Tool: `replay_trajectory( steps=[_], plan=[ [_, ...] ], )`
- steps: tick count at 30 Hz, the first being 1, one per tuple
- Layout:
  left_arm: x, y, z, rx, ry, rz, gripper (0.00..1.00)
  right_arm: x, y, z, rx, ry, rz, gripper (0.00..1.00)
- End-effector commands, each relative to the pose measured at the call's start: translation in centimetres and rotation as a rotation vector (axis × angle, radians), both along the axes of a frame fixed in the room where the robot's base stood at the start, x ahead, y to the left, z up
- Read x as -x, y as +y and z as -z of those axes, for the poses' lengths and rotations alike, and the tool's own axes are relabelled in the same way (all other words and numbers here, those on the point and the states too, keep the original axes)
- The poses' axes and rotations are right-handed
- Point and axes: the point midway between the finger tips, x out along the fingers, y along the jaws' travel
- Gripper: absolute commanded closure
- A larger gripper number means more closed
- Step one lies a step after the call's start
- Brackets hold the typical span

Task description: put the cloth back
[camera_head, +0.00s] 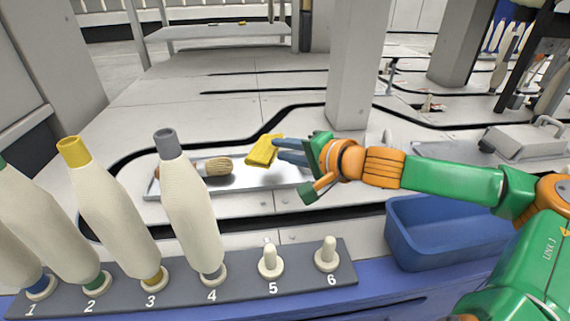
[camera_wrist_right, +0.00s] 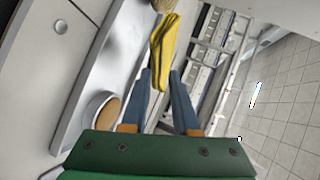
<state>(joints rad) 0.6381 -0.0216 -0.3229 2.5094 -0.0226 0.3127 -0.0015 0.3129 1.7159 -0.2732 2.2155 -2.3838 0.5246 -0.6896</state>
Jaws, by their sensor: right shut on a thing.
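The yellow cloth (camera_head: 263,151) is held at the fingertips of my right gripper (camera_head: 283,151), over the silver tray (camera_head: 240,180). In the right wrist view the cloth (camera_wrist_right: 163,42) hangs just past the two blue fingers (camera_wrist_right: 160,85). I cannot tell from the head view whether the cloth touches the tray. A brush (camera_head: 215,167) with pale bristles lies on the tray, to the left of the cloth. My left gripper is not in view.
Cream bobbins (camera_head: 190,215) stand on pegs 1 to 4 of the grey numbered rack (camera_head: 245,294). Pegs 5 (camera_head: 271,262) and 6 (camera_head: 328,255) are bare. A blue bin (camera_head: 440,238) stands at right, below my right arm. A grey pillar (camera_head: 352,70) rises behind the gripper.

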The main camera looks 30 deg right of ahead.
Motion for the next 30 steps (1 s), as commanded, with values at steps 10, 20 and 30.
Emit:
replay_trajectory(
  steps=[10,20,30],
  plan=[
    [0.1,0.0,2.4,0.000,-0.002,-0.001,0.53,-0.8,-0.5,4.4,0.004,0.000,0.001,1.00],
    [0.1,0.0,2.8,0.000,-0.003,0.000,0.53,-0.8,-0.5,4.6,0.002,-0.001,0.001,1.00],
    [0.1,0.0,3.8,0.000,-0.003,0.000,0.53,-0.8,-0.5,5.4,0.003,0.001,0.001,1.00]
  ],
)
